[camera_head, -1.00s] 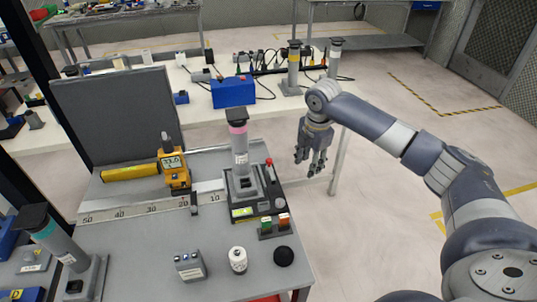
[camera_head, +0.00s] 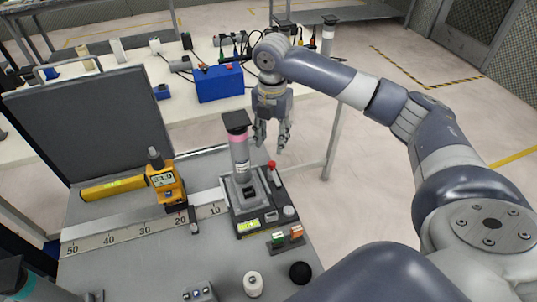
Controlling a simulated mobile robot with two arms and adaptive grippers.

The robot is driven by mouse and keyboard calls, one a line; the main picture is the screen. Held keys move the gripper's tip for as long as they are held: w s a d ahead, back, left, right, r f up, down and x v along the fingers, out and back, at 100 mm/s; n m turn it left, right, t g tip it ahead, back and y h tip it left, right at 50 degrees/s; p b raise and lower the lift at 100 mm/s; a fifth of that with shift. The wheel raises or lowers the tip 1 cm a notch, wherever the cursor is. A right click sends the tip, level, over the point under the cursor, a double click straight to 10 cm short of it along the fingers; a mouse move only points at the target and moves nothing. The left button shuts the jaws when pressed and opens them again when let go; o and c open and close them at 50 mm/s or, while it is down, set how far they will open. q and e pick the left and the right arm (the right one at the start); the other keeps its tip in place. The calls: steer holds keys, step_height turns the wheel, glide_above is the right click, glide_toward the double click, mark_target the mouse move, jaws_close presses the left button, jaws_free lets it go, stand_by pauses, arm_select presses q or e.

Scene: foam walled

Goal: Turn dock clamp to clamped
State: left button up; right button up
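A dark dock (camera_head: 262,218) stands on the grey bench with a grey column tool (camera_head: 240,155) upright in it, marked by a pink band and a black top. A lever with a red knob (camera_head: 271,165) rises at the dock's back right and looks like the dock clamp. Its exact setting is hard to tell. My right gripper (camera_head: 272,148) points down just behind the red knob in the picture, fingers apart and empty. I cannot tell whether it touches the lever. My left gripper is not in view.
A yellow gauge (camera_head: 166,182) stands on a ruler rail (camera_head: 130,233) left of the dock. Green and red buttons (camera_head: 288,238), a white bottle (camera_head: 253,284) and a black knob (camera_head: 300,272) are in front. A dark panel (camera_head: 95,120) stands at back left.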

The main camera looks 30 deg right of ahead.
glide_above(272, 163)
step_height(272, 163, down, 5)
steer(key=shift+s+p, duration=0.15)
steer(key=shift+p, duration=0.15)
steer(key=shift+w+f, duration=0.2)
steer(key=shift+f, duration=1.55)
steer(key=c, duration=0.8)
jaws_close()
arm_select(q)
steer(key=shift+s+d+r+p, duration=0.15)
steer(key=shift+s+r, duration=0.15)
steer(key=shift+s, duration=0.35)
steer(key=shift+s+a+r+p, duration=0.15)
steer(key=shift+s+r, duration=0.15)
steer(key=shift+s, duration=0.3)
